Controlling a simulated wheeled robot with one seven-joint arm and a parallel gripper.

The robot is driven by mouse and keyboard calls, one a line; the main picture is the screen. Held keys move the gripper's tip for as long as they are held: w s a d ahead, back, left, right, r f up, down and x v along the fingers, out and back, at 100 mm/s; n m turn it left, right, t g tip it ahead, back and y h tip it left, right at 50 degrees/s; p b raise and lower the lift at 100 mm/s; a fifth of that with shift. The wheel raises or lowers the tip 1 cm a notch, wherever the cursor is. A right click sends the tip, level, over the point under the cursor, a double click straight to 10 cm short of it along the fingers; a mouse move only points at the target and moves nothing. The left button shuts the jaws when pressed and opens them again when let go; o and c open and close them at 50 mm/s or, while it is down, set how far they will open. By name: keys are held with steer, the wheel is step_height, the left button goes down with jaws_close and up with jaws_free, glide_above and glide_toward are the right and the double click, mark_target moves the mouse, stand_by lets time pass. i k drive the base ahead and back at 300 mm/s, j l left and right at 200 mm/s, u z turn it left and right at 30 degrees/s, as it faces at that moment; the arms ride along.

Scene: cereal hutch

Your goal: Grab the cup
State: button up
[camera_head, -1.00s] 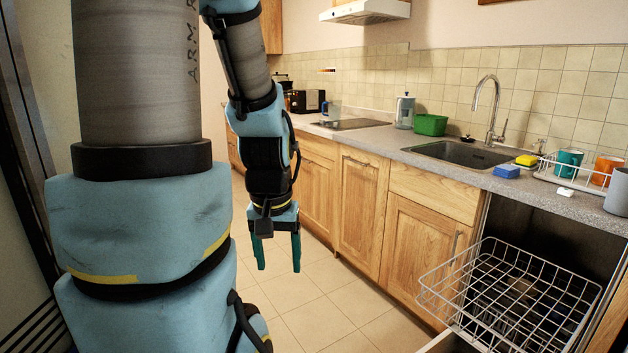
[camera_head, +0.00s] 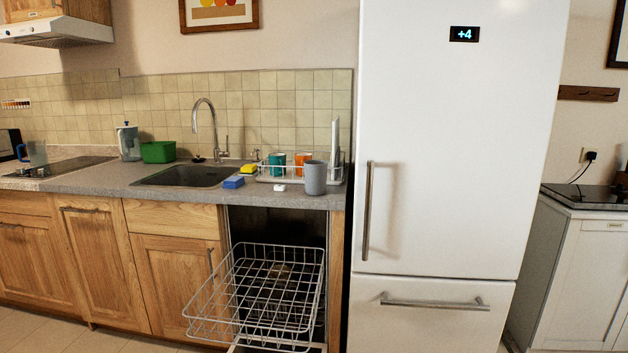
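Several cups stand at the right end of the counter. A grey cup (camera_head: 315,178) stands upright at the front. Behind it, a teal cup (camera_head: 277,164) and an orange cup (camera_head: 302,162) stand in a white wire dish rack (camera_head: 264,176), the orange one partly hidden by the grey cup. The frames do not tell which cup the task means. My gripper is out of the picture now.
An open dishwasher with a pulled-out wire basket (camera_head: 205,306) juts out below the cups. A tall white fridge (camera_head: 450,140) stands right of the counter. A blue sponge (camera_head: 234,182), a yellow sponge (camera_head: 248,169) and the sink (camera_head: 185,177) lie left of the rack.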

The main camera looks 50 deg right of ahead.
mark_target(315, 171)
steer(key=u, duration=0.55)
steer(key=l+u, duration=0.15)
steer(key=u, duration=0.25)
steer(key=k+u, duration=0.15)
steer(key=u, duration=0.3)
steer(key=k+l+u, duration=0.15)
steer(key=u, duration=0.25)
steer(key=k+u, duration=0.1)
steer(key=u, duration=0.35)
steer(key=k+z, duration=0.1)
steer(key=k, duration=0.55)
steer(key=k+l, duration=0.15)
steer(key=k, duration=0.5)
steer(key=k+l+z, duration=0.15)
steer(key=k, duration=0.45)
